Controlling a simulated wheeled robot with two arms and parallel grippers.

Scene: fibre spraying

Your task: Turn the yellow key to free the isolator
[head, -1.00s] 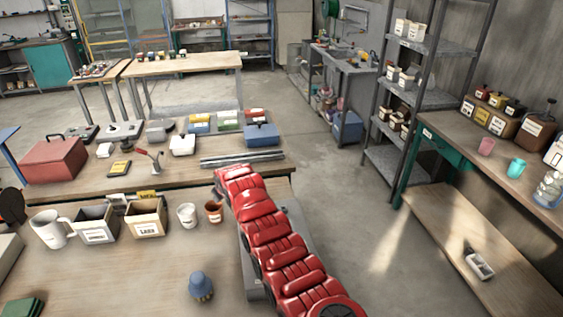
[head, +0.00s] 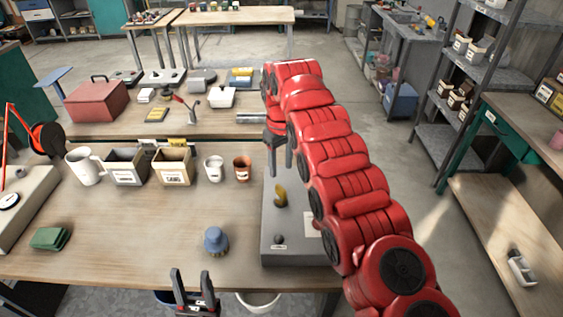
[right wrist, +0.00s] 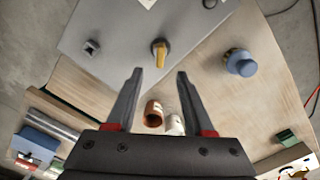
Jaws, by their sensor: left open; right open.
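The yellow key (head: 281,194) sits on top of a grey isolator box (head: 291,250) at the right end of the front workbench. My right gripper (head: 281,170) points down above the key, open and empty. In the right wrist view the yellow key (right wrist: 160,54) lies just beyond the fingertips (right wrist: 158,72), between them left to right, and apart from both fingers. The grey panel (right wrist: 122,38) around it also bears a small dark knob (right wrist: 92,48). My left gripper (head: 192,275) is open and empty at the bench's front edge.
A blue knobbed object (head: 215,241) stands left of the box. An orange-brown cup (head: 242,168), a white cup (head: 214,167), two bins and a mug (head: 84,166) line the bench's back. A green cloth-like item (head: 50,238) lies left. Bench between is clear.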

